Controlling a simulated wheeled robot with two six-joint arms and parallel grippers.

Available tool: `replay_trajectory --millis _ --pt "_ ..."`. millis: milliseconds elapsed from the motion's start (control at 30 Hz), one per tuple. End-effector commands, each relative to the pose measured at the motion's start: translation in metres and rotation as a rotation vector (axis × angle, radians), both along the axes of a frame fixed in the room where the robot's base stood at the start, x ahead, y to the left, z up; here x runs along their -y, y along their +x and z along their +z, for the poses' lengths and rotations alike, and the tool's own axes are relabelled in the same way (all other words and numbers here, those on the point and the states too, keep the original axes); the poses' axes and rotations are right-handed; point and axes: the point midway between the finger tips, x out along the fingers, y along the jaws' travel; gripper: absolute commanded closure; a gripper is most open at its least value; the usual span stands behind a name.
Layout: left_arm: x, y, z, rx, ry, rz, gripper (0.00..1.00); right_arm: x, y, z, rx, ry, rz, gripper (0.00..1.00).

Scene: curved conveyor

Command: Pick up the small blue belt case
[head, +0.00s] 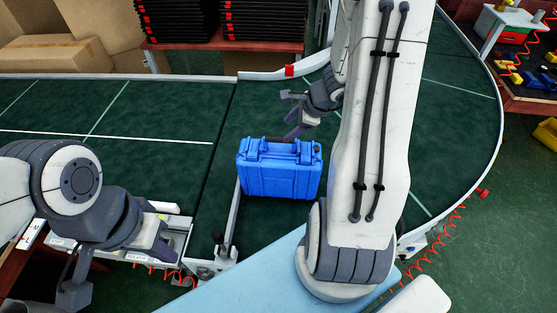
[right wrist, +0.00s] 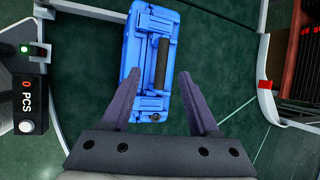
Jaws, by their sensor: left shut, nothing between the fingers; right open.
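The small blue belt case (head: 278,174) stands on the green conveyor belt, its dark handle on top. In the right wrist view the case (right wrist: 133,62) lies ahead of the fingers, with its black handle (right wrist: 161,62) between the lines of the two fingertips. My right gripper (head: 290,112) is open and empty, just above and behind the case in the head view. Its two fingers also show in the right wrist view (right wrist: 160,82). Whether a finger touches the case I cannot tell. My left gripper (head: 75,295) is shut and empty at the lower left, well apart from the case.
The green conveyor belt (head: 150,113) curves to the right, with a pale rail (head: 455,50) along its outer edge. A counter box reading 0 PCS (right wrist: 29,98) stands beside the belt. Cardboard boxes (head: 55,55) and stacked black trays (head: 180,18) are behind. The belt left of the case is clear.

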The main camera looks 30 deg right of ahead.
Motion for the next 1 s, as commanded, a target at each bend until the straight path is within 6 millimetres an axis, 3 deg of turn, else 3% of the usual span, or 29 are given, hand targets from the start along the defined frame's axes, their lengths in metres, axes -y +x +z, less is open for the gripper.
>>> replay_trajectory --millis 133,333,567,833,1000 --pt "0.000 0.000 0.001 0.000 0.000 0.000 1.00 0.014 0.002 -0.012 -0.008 0.015 -0.076 0.39" --pt "0.000 0.000 -0.005 -0.001 0.001 0.001 1.00 0.008 0.016 -0.039 -0.008 0.015 -0.073 0.39" --pt "0.000 0.000 -0.005 -0.001 0.001 0.002 1.00 0.004 0.024 -0.051 -0.007 0.013 -0.073 0.39" --pt "0.000 0.000 0.000 0.000 0.000 0.001 1.00 -0.004 0.039 -0.082 -0.009 0.014 -0.070 0.39" --pt "0.000 0.000 0.001 0.000 0.000 0.000 1.00 -0.006 0.044 -0.091 -0.005 0.012 -0.070 0.39"
